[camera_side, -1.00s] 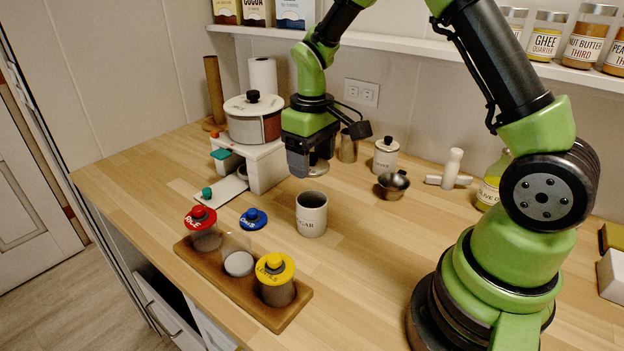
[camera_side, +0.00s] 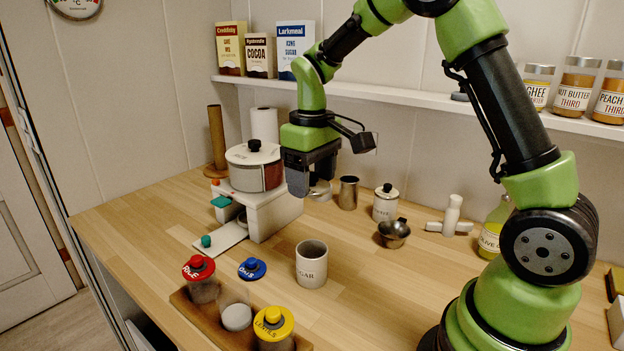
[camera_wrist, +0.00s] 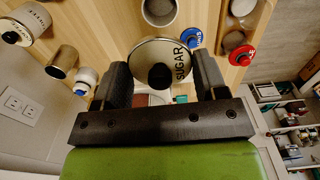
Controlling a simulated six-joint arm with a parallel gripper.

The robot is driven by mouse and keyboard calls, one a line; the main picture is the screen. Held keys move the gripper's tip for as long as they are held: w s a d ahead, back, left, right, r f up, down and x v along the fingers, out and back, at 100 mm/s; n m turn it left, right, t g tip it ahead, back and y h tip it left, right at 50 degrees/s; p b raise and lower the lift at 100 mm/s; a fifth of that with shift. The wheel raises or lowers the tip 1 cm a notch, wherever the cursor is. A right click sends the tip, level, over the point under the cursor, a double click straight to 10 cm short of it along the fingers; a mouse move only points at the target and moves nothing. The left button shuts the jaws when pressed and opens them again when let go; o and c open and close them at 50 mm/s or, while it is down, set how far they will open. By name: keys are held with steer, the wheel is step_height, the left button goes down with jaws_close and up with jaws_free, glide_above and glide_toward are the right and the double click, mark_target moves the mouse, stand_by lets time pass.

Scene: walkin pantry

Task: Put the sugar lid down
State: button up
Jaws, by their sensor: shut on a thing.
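The sugar lid (camera_wrist: 152,52), a pale metallic disc with a dark knob and the word SUGAR, sits between the two fingers of my gripper (camera_wrist: 160,78) in the wrist view. In the side view my gripper (camera_side: 306,174) is shut and holds the lid (camera_side: 320,190) above the counter, behind the sugar canister. The lid is partly hidden by the fingers there. The sugar canister (camera_side: 311,266) is pale, upright and open on the counter; its open mouth (camera_wrist: 158,10) shows at the top of the wrist view.
A pot (camera_side: 252,168) stands on a white stand (camera_side: 270,214) to the left. A wooden tray (camera_side: 188,305) with red- and yellow-lidded jars is in front, near a blue lid (camera_side: 252,269). Counter right of the sugar canister is clear.

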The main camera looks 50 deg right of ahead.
steer(key=shift+w, duration=0.1)
steer(key=w+d+f, duration=0.5)
steer(key=w+f, duration=0.3)
steer(key=f, duration=0.1)
glide_above(293, 248)
step_height(293, 248, down, 6)
steer(key=shift+s+f, duration=0.1)
steer(key=shift+f, duration=2.15)
steer(key=shift+f, duration=0.15)
steer(key=o, duration=0.9)
